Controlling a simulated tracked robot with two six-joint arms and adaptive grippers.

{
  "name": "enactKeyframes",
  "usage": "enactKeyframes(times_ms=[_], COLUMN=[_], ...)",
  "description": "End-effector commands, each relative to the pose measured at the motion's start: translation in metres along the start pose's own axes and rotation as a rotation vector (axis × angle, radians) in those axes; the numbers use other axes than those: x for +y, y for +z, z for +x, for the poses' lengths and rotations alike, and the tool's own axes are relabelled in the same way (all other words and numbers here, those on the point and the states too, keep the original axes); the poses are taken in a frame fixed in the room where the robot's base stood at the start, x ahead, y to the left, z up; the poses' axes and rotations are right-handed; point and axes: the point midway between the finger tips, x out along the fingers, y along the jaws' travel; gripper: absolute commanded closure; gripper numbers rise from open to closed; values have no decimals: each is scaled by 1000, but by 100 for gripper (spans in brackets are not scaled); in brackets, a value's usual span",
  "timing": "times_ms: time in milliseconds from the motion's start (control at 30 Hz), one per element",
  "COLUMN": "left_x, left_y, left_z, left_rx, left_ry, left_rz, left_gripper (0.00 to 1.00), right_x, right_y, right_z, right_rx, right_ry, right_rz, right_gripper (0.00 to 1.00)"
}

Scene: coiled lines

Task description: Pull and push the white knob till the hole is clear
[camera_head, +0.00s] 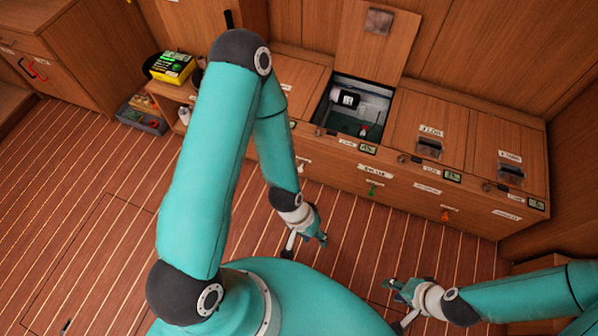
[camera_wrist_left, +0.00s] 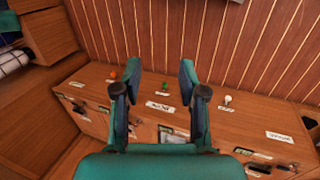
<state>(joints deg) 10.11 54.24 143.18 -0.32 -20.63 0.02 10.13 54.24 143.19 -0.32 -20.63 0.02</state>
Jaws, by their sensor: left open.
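The white knob (camera_head: 302,164) sits on the front face of the long wooden bench, left of the green knob. It also shows in the left wrist view (camera_wrist_left: 228,99), to the right of the fingers. My left gripper (camera_head: 307,243) is open and empty, out over the floor in front of the bench and apart from the knob; its spread fingers show in the left wrist view (camera_wrist_left: 160,76). My right gripper (camera_head: 392,304) is at the lower right, far from the knob, its fingers apart with nothing between them. I cannot tell which opening is the hole.
A green knob (camera_head: 373,189) and an orange knob (camera_head: 445,215) are on the same bench front. An open compartment (camera_head: 375,103) holds a dark and white cylinder, its lid (camera_head: 377,40) raised. A yellow box (camera_head: 173,67) stands at the left. The plank floor is clear.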

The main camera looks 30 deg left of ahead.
Motion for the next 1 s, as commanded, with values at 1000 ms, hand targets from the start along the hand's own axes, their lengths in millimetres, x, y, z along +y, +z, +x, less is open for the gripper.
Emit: enactKeyframes(times_ms=[1000], left_x=[-307], left_y=[-246], left_z=[319], left_rx=[1036], left_ry=[-246], left_rz=[131], left_gripper=[44], right_x=[99], right_y=[-2], right_z=[274], right_rx=[0], right_ry=[0], right_rz=[0], right_gripper=[60])
